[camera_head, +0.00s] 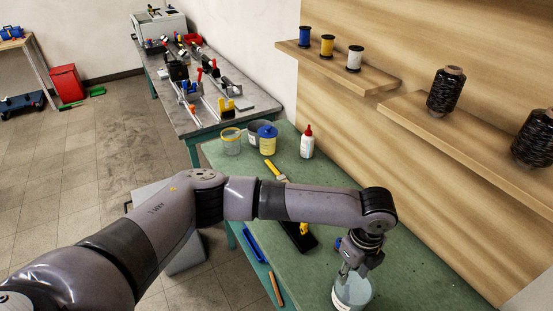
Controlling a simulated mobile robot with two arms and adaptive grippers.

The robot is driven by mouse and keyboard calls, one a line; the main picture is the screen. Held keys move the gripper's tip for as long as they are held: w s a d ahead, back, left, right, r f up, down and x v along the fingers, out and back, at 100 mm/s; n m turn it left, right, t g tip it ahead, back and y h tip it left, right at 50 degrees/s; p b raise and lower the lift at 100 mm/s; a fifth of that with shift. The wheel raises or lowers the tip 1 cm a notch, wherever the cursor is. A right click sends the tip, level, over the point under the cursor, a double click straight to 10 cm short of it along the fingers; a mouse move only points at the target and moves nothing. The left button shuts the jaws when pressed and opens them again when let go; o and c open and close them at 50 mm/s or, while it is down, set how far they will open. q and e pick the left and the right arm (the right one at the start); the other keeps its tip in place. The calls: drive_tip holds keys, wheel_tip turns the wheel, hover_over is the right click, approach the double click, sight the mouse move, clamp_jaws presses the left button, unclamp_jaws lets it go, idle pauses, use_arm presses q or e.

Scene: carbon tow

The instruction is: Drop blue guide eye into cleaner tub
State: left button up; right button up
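A clear tub with pale blue contents (352,293), which looks like the cleaner tub, stands on the green bench at the bottom of the head view. My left gripper (354,270) points down at the tub's mouth, with its fingers at or just inside the rim. The fingers are small and partly hidden, so I cannot tell whether they are open or shut. I cannot make out the blue guide eye; it may be hidden by the gripper or in the tub. My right gripper is not in view.
On the green bench (410,283) stand a yellow-rimmed jar (231,142), a blue-lidded tub (267,140) and a white bottle with a red cap (307,143). A yellow-handled brush (275,171) lies near them. Shelves with spools (444,92) overhang the right side.

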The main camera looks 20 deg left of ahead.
use_arm(q)
wheel_tip(320, 180, up, 9)
idle(0.3)
drive_tip(key=shift+r, duration=0.1)
